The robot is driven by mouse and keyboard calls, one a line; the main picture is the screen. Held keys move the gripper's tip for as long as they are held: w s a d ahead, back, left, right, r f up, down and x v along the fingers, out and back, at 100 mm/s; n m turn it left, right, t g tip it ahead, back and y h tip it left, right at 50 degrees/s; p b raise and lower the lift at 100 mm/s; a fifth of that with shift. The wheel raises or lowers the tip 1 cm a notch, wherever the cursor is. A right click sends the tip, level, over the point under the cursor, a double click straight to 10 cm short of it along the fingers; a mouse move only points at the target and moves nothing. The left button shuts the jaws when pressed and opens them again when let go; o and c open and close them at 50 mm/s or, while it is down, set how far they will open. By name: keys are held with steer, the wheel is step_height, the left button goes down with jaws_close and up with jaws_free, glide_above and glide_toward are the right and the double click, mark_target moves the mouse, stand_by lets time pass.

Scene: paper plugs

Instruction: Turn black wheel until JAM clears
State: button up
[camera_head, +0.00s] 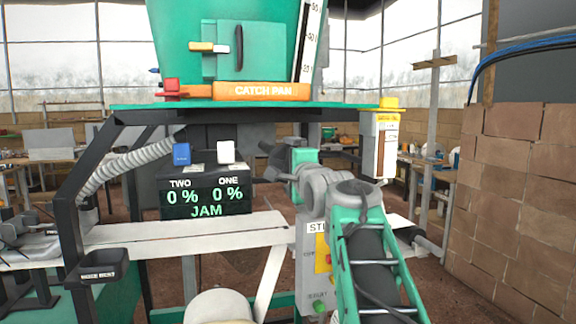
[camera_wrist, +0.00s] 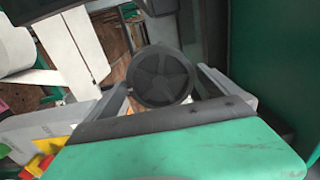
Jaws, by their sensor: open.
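The black wheel (camera_wrist: 160,76) faces me in the wrist view, a round dark disc with raised spokes. My gripper (camera_wrist: 162,84) is open, with one grey finger on each side of the wheel. I cannot tell whether either finger touches the rim. In the head view my wrist and arm hide most of the gripper and wheel area. The black display (camera_head: 206,193) reads TWO 0 %, ONE 0 % and JAM in green.
A blue switch (camera_head: 182,154) and a white switch (camera_head: 226,151) stand above the display. A white rail (camera_head: 190,233) runs below it. A grey control box (camera_head: 312,262) with yellow and green parts is close beside my arm. A brick wall (camera_head: 525,180) stands at right.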

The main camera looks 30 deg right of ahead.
steer(key=shift+b+v, duration=1.1)
steer(key=shift+v, duration=0.9)
steer(key=b+v, duration=0.1)
steer(key=v, duration=0.3)
steer(key=shift+b, duration=0.4)
